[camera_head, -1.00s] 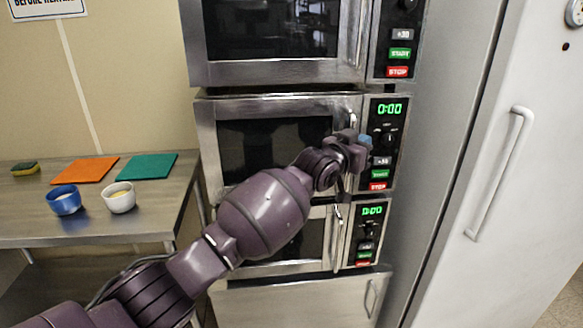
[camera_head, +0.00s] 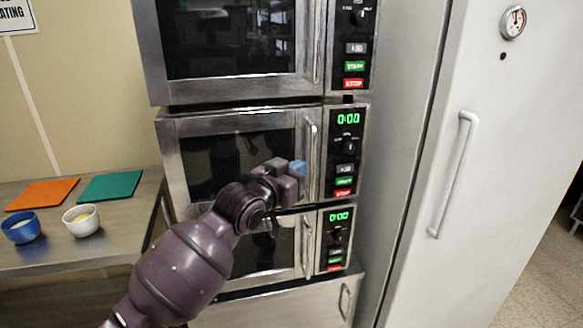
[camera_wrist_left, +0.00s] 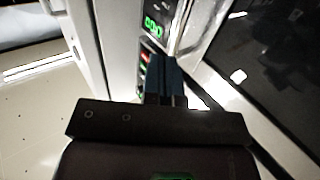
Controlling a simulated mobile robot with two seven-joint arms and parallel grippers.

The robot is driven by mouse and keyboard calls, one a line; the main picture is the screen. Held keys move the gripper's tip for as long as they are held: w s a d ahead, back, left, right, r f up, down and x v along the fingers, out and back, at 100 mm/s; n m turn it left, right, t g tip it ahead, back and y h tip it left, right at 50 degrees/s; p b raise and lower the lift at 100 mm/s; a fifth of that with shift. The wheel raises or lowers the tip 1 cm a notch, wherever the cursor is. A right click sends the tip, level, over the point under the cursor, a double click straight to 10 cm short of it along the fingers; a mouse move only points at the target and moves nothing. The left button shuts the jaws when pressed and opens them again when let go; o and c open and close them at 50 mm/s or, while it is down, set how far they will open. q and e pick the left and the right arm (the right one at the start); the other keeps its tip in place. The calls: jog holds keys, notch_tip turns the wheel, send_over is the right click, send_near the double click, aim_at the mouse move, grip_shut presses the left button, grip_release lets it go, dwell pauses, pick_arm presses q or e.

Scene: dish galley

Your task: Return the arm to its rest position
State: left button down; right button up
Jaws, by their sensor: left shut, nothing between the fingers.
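My left arm comes in from the lower left of the head view, and its gripper (camera_head: 297,170) is in front of the middle microwave (camera_head: 176,150), near the lower part of its door handle. The blue fingertips are shut and hold nothing. The shut fingers (camera_wrist_left: 166,80) also show in the left wrist view, pointing toward a microwave's control panel and door edge. Whether they touch the microwave cannot be told. The middle microwave door is closed and its display reads 0:00. My right gripper is out of view.
An upper microwave (camera_head: 240,90) and a lower microwave (camera_head: 335,240) stack with the middle one. A white door with a handle (camera_head: 456,175) stands at the right. A steel table (camera_head: 75,258) at the left holds a blue bowl (camera_head: 20,234), a white bowl (camera_head: 70,228), an orange mat (camera_head: 42,194) and a green mat (camera_head: 110,186).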

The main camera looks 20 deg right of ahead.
pick_arm(q)
jog(key=a+r+t, duration=0.2)
jog(key=a+t, duration=0.1)
jog(key=a, duration=0.4)
jog(key=s+a+f+n+t+y, duration=0.1)
jog(key=s+a+f+n+y, duration=0.3)
jog(key=a+f, duration=0.65)
jog(key=s+a+f+n+t+y, duration=0.25)
jog(key=a+f+y, duration=0.25)
jog(key=a+f, duration=0.55)
jog(key=s+a+f+n+g+y, duration=0.1)
jog(key=s+a+f+g+y, duration=0.1)
jog(key=s+a+f, duration=0.3)
jog(key=s+a+f+n+g+y, duration=0.1)
jog(key=s+a+f, duration=0.5)
jog(key=s, duration=0.6)
jog(key=s+a+f+n+g+y, duration=0.1)
jog(key=s+a+f+g+y, duration=0.1)
jog(key=s+a+f, duration=0.3)
jog(key=s+f+g, duration=0.1)
jog(key=s+f, duration=0.2)
jog(key=s, duration=0.1)
jog(key=shift+a+f+y, duration=0.25)
jog(key=shift+a+y, duration=0.05)
jog(key=shift+a, duration=0.05)
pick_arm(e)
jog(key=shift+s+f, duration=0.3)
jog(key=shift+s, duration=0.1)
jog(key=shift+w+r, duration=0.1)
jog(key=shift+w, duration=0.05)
